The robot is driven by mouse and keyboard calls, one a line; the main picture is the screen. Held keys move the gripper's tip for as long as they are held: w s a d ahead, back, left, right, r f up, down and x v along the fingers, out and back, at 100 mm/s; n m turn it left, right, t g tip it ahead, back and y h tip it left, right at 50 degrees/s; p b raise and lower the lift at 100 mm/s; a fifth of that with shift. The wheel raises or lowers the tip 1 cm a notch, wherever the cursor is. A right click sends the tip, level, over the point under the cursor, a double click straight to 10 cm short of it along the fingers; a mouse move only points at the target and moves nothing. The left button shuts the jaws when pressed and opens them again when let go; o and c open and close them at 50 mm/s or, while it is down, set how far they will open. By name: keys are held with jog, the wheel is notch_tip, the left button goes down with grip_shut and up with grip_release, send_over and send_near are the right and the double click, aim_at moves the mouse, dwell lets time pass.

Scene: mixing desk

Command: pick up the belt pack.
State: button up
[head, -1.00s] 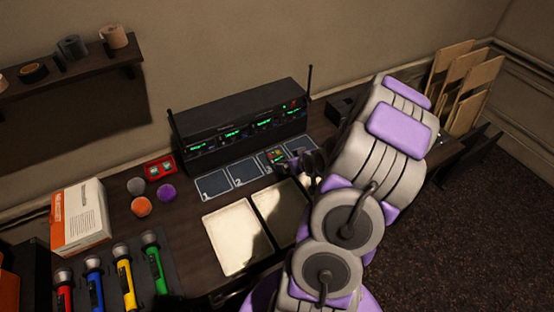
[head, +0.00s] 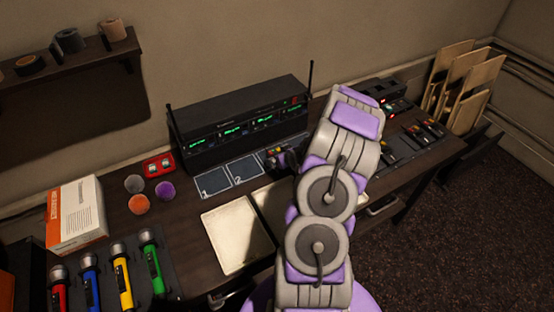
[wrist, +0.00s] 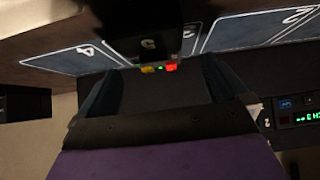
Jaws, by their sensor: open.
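The belt pack (head: 271,152) is a small dark box with coloured lights, sitting by the third numbered square in front of the radio rack. My gripper (head: 288,162) is right beside it, and my arm covers part of that area. In the wrist view the belt pack (wrist: 148,30) is black with a yellow and a red light, between the squares marked 4 and 2. My gripper (wrist: 160,85) is open there, its dark fingers spread left and right just short of the pack. I cannot tell whether they touch it.
The black radio rack (head: 240,122) with antennas stands close behind the squares. Pale trays (head: 236,236) lie in front. Coloured flashlights (head: 122,276), foam balls (head: 134,183) and a white-orange box (head: 75,215) are on the left. More dark devices (head: 425,130) are on the right.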

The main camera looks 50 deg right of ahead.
jog(key=x, duration=0.3)
jog(key=b+x, duration=0.1)
jog(key=shift+w+d+f, duration=0.15)
jog(key=shift+d+f, duration=0.05)
jog(key=shift+d, duration=0.2)
jog(key=shift+a, duration=0.1)
jog(key=c, duration=1.2)
jog(key=shift+r, duration=0.1)
jog(key=shift+c, duration=0.2)
